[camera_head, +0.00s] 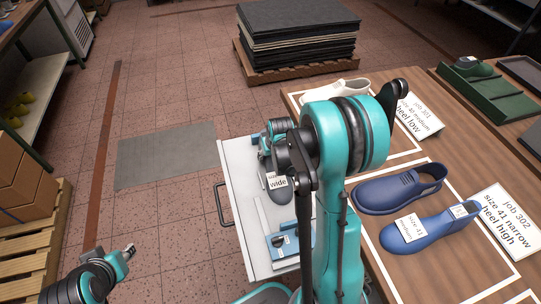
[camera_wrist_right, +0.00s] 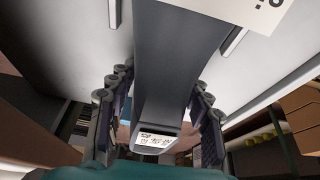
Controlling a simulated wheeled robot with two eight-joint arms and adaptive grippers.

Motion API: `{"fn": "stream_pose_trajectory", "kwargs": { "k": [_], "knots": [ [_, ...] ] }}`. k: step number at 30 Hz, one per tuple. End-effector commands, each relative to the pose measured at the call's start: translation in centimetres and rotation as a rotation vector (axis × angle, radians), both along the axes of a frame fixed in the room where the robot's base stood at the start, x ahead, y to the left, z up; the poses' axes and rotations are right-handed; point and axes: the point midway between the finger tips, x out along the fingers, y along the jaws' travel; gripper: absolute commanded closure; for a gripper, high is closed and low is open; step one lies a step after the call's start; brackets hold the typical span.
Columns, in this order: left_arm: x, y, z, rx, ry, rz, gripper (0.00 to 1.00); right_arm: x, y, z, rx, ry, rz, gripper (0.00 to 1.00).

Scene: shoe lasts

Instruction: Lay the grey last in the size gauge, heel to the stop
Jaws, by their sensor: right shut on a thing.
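The grey last (camera_head: 277,196) is in the open white drawer area in the head view, with a white label reading "wide". It also shows in the right wrist view (camera_wrist_right: 170,60), running between the fingers. My right gripper (camera_wrist_right: 160,105) is shut on it, with a finger on each side. In the head view my right arm hides most of that grip. My left gripper (camera_head: 129,249) is low at the left over the floor, apart from the objects; its finger opening is too small to judge. I cannot tell for certain which object is the size gauge.
The wooden table (camera_head: 455,265) at right bears blue shoe-shaped pieces (camera_head: 418,232), a white one (camera_head: 335,90), cards, and a green rack (camera_head: 490,100). Dark sheets (camera_head: 298,35) are stacked behind.

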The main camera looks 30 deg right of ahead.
Motion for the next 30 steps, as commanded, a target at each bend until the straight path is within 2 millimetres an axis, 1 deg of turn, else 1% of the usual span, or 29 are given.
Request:
{"fn": "stream_pose_trajectory", "kwargs": {
  "k": [8, 9, 11, 12, 20, 23, 26, 30],
  "knots": [
    [0.0, 0.0, -0.1, 0.000, 0.000, 0.000, 0.68, 0.0, 0.0, -0.1, 0.000, -0.001, 0.000, 1.00],
    [0.0, 0.0, -0.1, 0.000, 0.000, 0.000, 0.68, 0.0, 0.0, -0.1, 0.000, -0.001, 0.000, 0.48],
    [0.0, 0.0, -0.1, 0.000, 0.000, 0.000, 0.68, 0.0, 0.0, -0.1, 0.000, -0.001, 0.000, 0.32],
    [0.0, 0.0, -0.1, 0.000, 0.000, 0.000, 0.68, 0.0, 0.0, -0.1, 0.000, 0.000, 0.000, 0.26],
    [0.0, 0.0, -0.1, 0.000, 0.000, 0.000, 0.68, 0.0, 0.0, -0.1, 0.000, 0.000, 0.000, 0.26],
    [0.0, 0.0, -0.1, 0.000, 0.000, 0.000, 0.68, -0.1, 0.0, 0.2, 0.000, 0.000, 0.000, 0.26],
    [0.0, 0.0, -0.1, 0.000, 0.000, 0.000, 0.68, -0.4, 0.1, 1.0, 0.000, 0.000, 0.000, 0.26],
    [0.0, 0.0, -0.1, 0.000, 0.000, 0.000, 0.68, -1.4, 0.3, 3.2, 0.000, 0.000, 0.000, 0.26]
  ]
}}
